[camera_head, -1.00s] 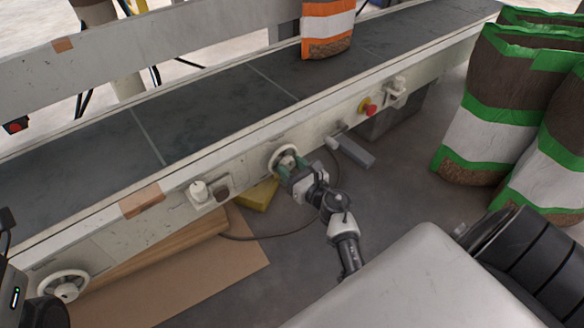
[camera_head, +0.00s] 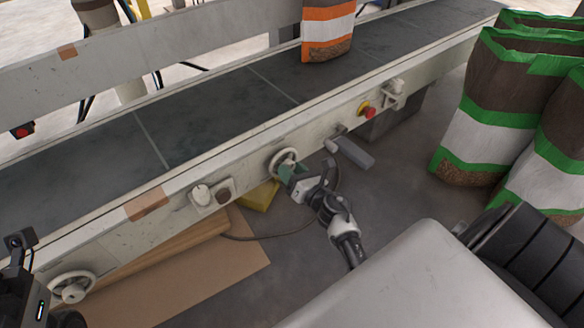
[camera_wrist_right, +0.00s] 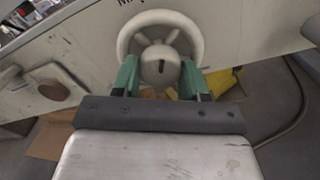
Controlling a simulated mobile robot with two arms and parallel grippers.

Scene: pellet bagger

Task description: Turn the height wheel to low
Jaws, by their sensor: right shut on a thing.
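A pale spoked handwheel (camera_head: 284,155) sits on the conveyor's front side, at the middle of the head view. It also shows in the right wrist view (camera_wrist_right: 188,31), with a round hub that bears a dark mark. My right gripper (camera_head: 287,172) is shut on the handwheel's hub, its green fingers on either side of it in the right wrist view (camera_wrist_right: 161,76). Lettering above the wheel starts with "M"; the rest cannot be read. A second, similar wheel (camera_head: 71,287) is at the lower left. Dark parts of my left arm show there, but not its fingers.
A knob (camera_head: 200,194), a red stop button (camera_head: 368,112) and a grey lever (camera_head: 355,153) flank the wheel. A bag with an orange band (camera_head: 327,30) stands on the belt (camera_head: 200,107). Green-banded bags (camera_head: 478,130) stand right. Cardboard (camera_head: 205,268) and a yellow object (camera_head: 259,195) lie below.

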